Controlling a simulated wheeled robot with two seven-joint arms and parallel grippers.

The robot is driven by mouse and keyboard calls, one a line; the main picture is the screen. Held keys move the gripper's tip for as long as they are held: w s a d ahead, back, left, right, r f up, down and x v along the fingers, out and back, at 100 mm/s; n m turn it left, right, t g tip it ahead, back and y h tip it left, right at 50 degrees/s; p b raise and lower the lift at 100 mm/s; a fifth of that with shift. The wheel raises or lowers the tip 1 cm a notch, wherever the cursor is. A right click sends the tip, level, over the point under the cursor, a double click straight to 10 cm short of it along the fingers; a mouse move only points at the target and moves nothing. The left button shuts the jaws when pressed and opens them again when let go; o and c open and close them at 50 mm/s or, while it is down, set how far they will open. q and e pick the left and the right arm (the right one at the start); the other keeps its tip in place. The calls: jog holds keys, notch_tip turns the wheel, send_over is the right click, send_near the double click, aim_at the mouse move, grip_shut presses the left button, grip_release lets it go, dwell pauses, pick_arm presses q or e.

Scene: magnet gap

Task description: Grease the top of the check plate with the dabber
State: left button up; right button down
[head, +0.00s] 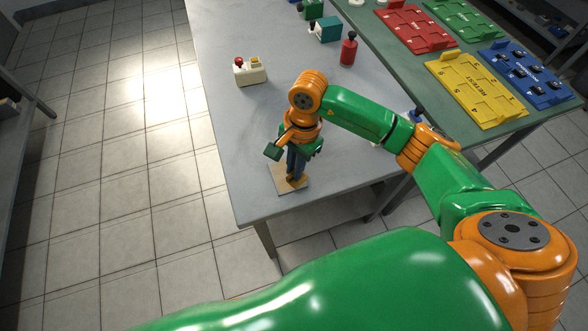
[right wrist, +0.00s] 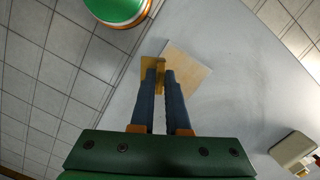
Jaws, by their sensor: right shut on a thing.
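My right gripper (head: 292,178) points down at the pale, flat, square plate (head: 280,188) near the table's front corner. In the right wrist view, its two dark blue fingers (right wrist: 161,78) are shut on a small brass-coloured piece (right wrist: 160,64). The piece is over or on the pale plate (right wrist: 192,72); whether it touches the plate cannot be told. I cannot tell whether this piece is the dabber, nor whether the pale plate is the check plate. The fingers hide much of both. My left gripper is not in view.
A white block (head: 250,75) with red and yellow knobs stands farther back on the grey table (head: 225,40). A red bottle (head: 349,52) and a teal box (head: 326,30) stand beyond. Red, green, yellow (head: 475,88) and blue trays lie at right. The table's left edge is close.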

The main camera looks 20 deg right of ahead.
jog(key=shift+r+p, duration=0.45)
jog(key=shift+r, duration=0.6)
